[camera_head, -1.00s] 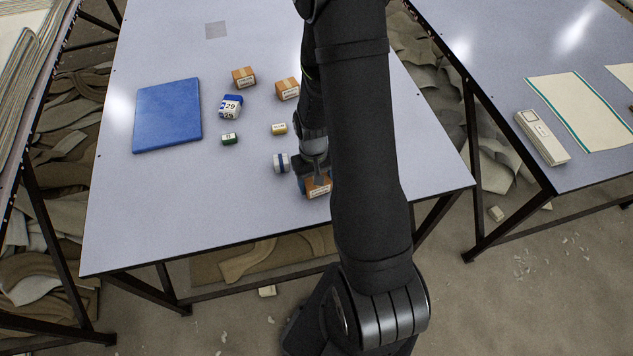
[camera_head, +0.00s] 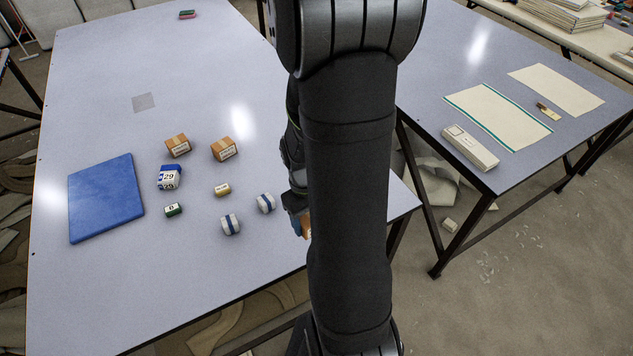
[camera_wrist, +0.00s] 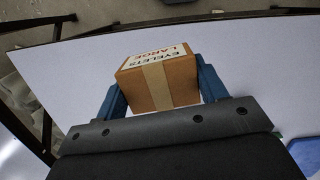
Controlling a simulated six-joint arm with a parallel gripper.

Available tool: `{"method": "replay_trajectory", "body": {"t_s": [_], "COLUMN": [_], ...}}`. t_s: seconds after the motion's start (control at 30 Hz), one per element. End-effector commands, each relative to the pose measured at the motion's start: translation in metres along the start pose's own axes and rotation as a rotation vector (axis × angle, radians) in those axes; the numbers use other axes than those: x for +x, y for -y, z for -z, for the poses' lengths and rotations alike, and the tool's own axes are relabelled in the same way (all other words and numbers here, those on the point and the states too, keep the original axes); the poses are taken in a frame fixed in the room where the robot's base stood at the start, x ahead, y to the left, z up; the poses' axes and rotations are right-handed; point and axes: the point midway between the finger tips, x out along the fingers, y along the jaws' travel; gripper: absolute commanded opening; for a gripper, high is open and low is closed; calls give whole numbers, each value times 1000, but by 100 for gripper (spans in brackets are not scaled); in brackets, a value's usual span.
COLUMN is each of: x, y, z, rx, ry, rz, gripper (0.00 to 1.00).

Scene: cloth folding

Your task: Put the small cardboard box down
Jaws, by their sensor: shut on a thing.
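The small cardboard box (camera_wrist: 158,85) is brown with a paler tape strip and a white label reading "EYELETS LARGE". In the wrist view it sits between the two blue fingers of my gripper (camera_wrist: 161,94), which is shut on it. In the head view, only a sliver of the box (camera_head: 305,226) and part of my gripper (camera_head: 299,214) show beside my arm, near the table's front right edge. My arm hides the rest. I cannot tell whether the box touches the table.
Two white-and-blue rolls (camera_head: 265,203) (camera_head: 230,224) lie left of my gripper. Two other cardboard boxes (camera_head: 177,145) (camera_head: 223,149), a yellow box (camera_head: 222,190), a green box (camera_head: 173,209), a blue-white block (camera_head: 169,177) and a blue mat (camera_head: 106,198) lie farther left on the table (camera_head: 100,290).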

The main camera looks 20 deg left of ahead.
Motion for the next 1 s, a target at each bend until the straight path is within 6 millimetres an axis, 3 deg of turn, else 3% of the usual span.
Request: {"method": "replay_trajectory", "body": {"t_s": [0.17,0.27,0.37,0.53,0.8,1.0], "x": [0,2,6,20,48,60], "y": [-7,-22,-50,-114,-209,-245], "z": [1,7,17,29,25,17], "rx": [22,83,192,432,767,892], "ry": [-1,0,0,0,0,0], "rz": [3,13,29,64,116,135], "gripper": [37,37,37,37,37,37]}}
